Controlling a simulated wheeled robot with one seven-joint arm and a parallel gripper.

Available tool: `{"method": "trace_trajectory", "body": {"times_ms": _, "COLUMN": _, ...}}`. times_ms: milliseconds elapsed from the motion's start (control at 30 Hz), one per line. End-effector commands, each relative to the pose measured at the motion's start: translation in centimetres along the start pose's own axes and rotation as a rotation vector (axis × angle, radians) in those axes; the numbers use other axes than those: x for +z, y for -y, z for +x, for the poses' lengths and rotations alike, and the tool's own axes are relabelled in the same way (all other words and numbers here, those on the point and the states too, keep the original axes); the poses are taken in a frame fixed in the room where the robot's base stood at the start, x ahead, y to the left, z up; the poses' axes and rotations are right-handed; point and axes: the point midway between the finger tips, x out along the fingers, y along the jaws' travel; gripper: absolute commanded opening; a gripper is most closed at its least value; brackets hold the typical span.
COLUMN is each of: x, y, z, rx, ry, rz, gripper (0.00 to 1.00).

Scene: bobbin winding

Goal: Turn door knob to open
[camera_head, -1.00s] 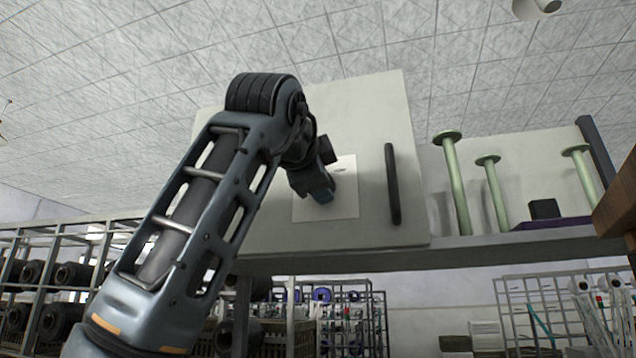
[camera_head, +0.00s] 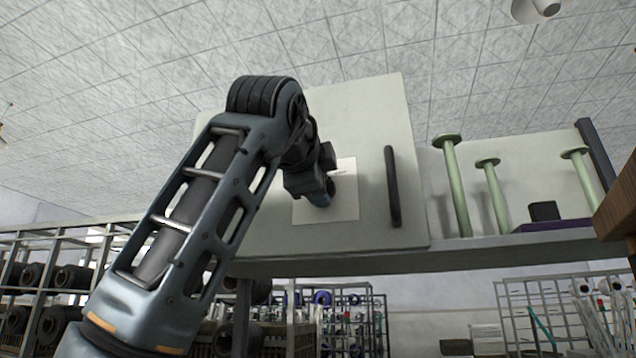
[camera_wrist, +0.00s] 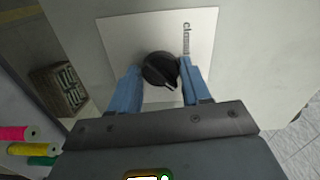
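A round black knob (camera_wrist: 160,70) sits on a white square plate (camera_wrist: 110,38) with dark lettering, on a pale cabinet door (camera_wrist: 245,30). In the wrist view the two blue fingers of my gripper (camera_wrist: 160,85) stand on either side of the knob. The right finger is close to it or touching; a small gap shows at the left finger. The head view shows the door (camera_head: 370,120) and the plate (camera_head: 347,205), with my arm hiding most of the knob. A black vertical handle (camera_head: 392,186) is on the door's right part. The door looks closed.
Green spools (camera_head: 455,190) and a small black box (camera_head: 543,211) stand on a shelf (camera_head: 480,247) right of the door. A brown block (camera_head: 618,205) juts in at the right edge. Racks with rolls (camera_head: 70,278) stand behind at the lower left.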

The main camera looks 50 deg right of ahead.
Motion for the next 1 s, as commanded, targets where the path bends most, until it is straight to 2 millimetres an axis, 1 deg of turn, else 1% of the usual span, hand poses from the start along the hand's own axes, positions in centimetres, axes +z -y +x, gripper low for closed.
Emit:
{"method": "trace_trajectory", "body": {"times_ms": 33, "x": 0.0, "y": 0.0, "z": 0.0, "rx": 0.001, "ry": -0.001, "rz": 0.000, "gripper": 0.52}}
{"method": "trace_trajectory", "body": {"times_ms": 233, "x": 0.0, "y": 0.0, "z": 0.0, "rx": 0.000, "ry": 0.000, "rz": -0.001, "gripper": 0.71}}
{"method": "trace_trajectory", "body": {"times_ms": 433, "x": 0.0, "y": 0.0, "z": 0.0, "rx": -0.001, "ry": 0.000, "rz": -0.002, "gripper": 0.71}}
{"method": "trace_trajectory", "body": {"times_ms": 533, "x": 0.0, "y": 0.0, "z": -0.4, "rx": -0.002, "ry": 0.001, "rz": -0.002, "gripper": 0.71}}
{"method": "trace_trajectory", "body": {"times_ms": 667, "x": 0.1, "y": -0.1, "z": -2.0, "rx": -0.004, "ry": 0.002, "rz": -0.001, "gripper": 0.71}}
{"method": "trace_trajectory", "body": {"times_ms": 900, "x": 0.1, "y": -0.2, "z": -5.8, "rx": -0.002, "ry": 0.002, "rz": -0.001, "gripper": 0.71}}
{"method": "trace_trajectory", "body": {"times_ms": 1000, "x": 0.1, "y": -0.1, "z": -7.0, "rx": -0.002, "ry": 0.001, "rz": -0.001, "gripper": 0.71}}
